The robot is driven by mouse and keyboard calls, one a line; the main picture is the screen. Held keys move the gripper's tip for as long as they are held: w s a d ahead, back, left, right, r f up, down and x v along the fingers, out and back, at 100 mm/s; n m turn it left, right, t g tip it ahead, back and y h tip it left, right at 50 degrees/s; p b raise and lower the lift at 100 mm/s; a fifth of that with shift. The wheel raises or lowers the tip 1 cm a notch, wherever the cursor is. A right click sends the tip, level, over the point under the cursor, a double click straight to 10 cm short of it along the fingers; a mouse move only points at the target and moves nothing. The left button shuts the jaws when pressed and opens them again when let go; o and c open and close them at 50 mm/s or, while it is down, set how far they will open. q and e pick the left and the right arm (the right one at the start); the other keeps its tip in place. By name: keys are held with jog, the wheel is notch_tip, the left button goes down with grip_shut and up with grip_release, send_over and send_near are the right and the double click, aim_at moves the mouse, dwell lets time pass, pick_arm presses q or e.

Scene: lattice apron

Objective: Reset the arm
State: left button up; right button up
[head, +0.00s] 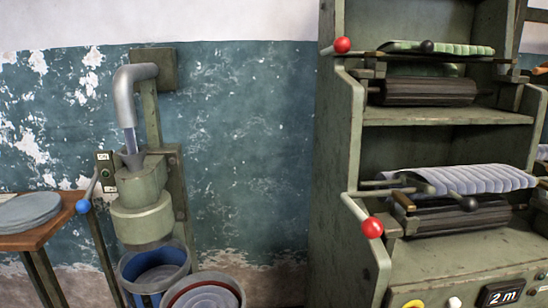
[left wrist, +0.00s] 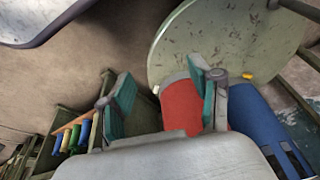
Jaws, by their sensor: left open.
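My left gripper (left wrist: 160,68) shows in the left wrist view with its two teal-padded fingers spread apart. Nothing is held between them. A red object (left wrist: 180,108) shows behind the gap, near the right finger. Its full shape is partly hidden by my gripper, and I cannot tell how far away it is. Neither of my grippers shows in the head view, and my right gripper is in no view.
The head view shows a green machine with a blue-knobbed lever (head: 83,206), a blue-lined bucket (head: 155,273), a wooden table (head: 50,237) and a green shelf unit (head: 345,150). A round, pale green surface (left wrist: 225,40) and a blue object (left wrist: 258,120) show in the left wrist view.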

pick_arm(q)
jog(key=s+f+g+p, duration=0.1)
jog(key=s+f+p, duration=0.3)
jog(key=f+p, duration=0.65)
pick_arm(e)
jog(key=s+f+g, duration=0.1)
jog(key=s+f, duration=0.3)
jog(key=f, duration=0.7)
pick_arm(q)
jog(key=s+a+f+p, duration=0.1)
jog(key=s+f+p, duration=0.1)
jog(key=s+p, duration=0.2)
jog(key=s+a+f+g+p, duration=0.1)
jog(key=s+a+f+p, duration=0.1)
jog(key=s, duration=0.9)
jog(key=shift+s+a+f+p, duration=0.2)
jog(key=shift+f+p, duration=0.5)
jog(key=shift+p, duration=0.45)
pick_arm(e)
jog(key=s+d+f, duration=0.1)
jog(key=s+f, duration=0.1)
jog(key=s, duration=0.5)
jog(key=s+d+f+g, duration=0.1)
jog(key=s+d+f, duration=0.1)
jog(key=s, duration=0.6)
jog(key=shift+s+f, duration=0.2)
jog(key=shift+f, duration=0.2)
